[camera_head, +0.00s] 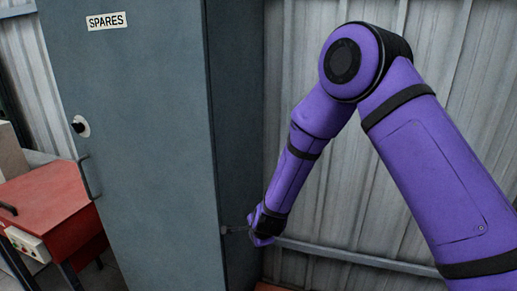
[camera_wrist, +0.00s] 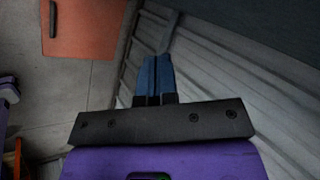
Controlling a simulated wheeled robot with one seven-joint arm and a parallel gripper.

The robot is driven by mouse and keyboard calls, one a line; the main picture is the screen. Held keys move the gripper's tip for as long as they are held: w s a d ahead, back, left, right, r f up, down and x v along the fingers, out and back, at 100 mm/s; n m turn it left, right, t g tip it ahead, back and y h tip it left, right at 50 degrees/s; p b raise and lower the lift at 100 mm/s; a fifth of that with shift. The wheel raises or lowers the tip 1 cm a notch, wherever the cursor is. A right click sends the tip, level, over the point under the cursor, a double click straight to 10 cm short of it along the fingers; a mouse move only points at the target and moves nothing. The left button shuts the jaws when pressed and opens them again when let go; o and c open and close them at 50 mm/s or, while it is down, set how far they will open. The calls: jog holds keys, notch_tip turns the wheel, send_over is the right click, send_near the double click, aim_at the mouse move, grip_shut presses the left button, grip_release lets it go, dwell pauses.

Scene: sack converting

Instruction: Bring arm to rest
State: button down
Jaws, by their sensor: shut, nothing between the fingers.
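My purple arm is bent, with its elbow high at the right in the head view. Its forearm hangs down and left to my gripper (camera_head: 228,230), which is at the right side of the grey-blue cabinet marked SPARES (camera_head: 140,150). I cannot tell whether the gripper touches the cabinet. In the wrist view my gripper (camera_wrist: 154,62) shows two blue fingers lying together, shut with nothing between them.
The cabinet door has a round lock with a key (camera_head: 82,126) and a handle (camera_head: 89,177). A red machine or bench (camera_head: 50,205) stands at the left. A corrugated metal wall (camera_head: 300,60) with a low rail (camera_head: 350,256) is behind my arm.

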jog(key=s+d+r+n, duration=0.25)
jog(key=d+r, duration=0.25)
jog(key=r, duration=0.4)
jog(key=s+d+r+n, duration=0.25)
jog(key=d+r, duration=0.25)
jog(key=r, duration=0.4)
jog(key=s+d+r+n, duration=0.25)
jog(key=d+r, duration=0.25)
jog(key=r, duration=0.5)
jog(key=s+d+r+n+h, duration=0.1)
jog(key=s+d+r+n, duration=0.1)
jog(key=s+d, duration=0.3)
jog(key=s+d+r+n+g, duration=0.1)
jog(key=s+d+r, duration=0.3)
jog(key=s, duration=0.7)
jog(key=s+d+r+n+h, duration=0.1)
jog(key=s+d+r+n, duration=0.2)
jog(key=s+d, duration=0.4)
jog(key=shift+s+d+r+g+h, duration=0.25)
jog(key=shift+s+r, duration=0.3)
jog(key=shift+s, duration=0.55)
